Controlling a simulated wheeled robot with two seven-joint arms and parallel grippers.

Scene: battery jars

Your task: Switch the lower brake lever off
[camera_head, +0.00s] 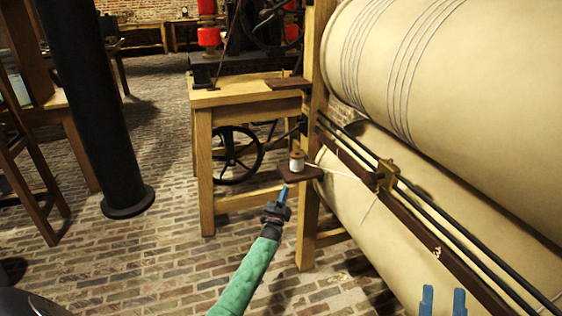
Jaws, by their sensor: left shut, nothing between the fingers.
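My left gripper (283,194), on the green arm, is shut and empty. Its blue fingertips point up, just below a small dark wooden bracket (299,174) in the picture; I cannot tell if they touch. My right gripper (443,300) shows at the bottom right as two blue fingers, apart, with nothing visible between them, in front of the lower cream drum. A thin black lever-like part (290,131) juts left from the wooden post above the bracket. I cannot tell if this is the lower brake lever or how it is set.
A wooden spool with white thread (297,163) stands on the bracket. Two large cream drums, the upper (460,70) and the lower (400,240), fill the right, with a brass carriage (387,174) on rods between. A wooden table (240,93) stands behind.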

